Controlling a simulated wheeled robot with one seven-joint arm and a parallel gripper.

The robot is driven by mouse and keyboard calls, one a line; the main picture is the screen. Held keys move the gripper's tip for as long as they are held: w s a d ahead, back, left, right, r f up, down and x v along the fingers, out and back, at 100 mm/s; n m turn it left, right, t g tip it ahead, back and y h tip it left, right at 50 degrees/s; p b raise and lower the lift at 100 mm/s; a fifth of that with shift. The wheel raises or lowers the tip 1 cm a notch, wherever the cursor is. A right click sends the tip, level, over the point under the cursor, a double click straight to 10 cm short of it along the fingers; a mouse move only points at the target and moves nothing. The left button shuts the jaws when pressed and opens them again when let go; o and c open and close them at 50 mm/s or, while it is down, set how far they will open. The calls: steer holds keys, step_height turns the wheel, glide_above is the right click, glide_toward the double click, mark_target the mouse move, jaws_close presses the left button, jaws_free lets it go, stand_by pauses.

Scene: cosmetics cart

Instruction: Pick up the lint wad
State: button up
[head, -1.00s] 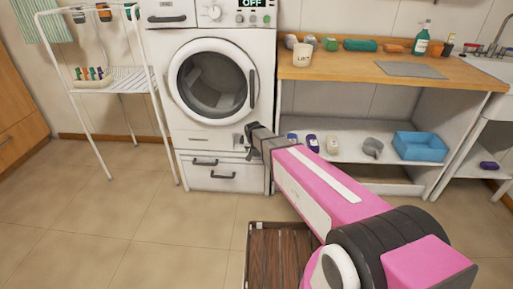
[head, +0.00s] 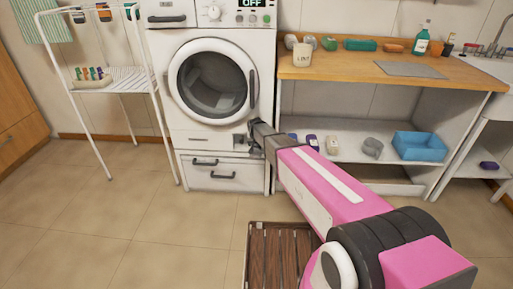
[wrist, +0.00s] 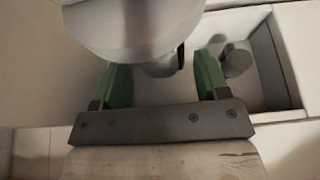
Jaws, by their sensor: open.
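My gripper (head: 246,143) is at the lower right front of the washing machine (head: 211,85), beside its small dark hatch opening. In the wrist view the two green fingers of my gripper (wrist: 161,68) are apart, with no thing clearly held between them. A large pale rounded part covers the upper middle of that view and hides what is past the fingertips. To the right of the fingers a small grey lump (wrist: 238,62) lies in a pale recess (wrist: 272,68). I cannot tell whether this lump is the lint wad.
A cup marked LINT (head: 302,55) stands on the wooden worktop (head: 340,71). The shelf below holds bottles, a grey item (head: 373,147) and a blue bin (head: 419,146). A drying rack (head: 120,85) stands left. A slatted wooden crate (head: 279,255) is on the floor; floor to the left is clear.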

steer(key=shift+f, duration=0.2)
steer(key=shift+c, duration=0.3)
steer(key=c, duration=0.9)
steer(key=shift+r, duration=0.1)
steer(key=shift+c, duration=0.2)
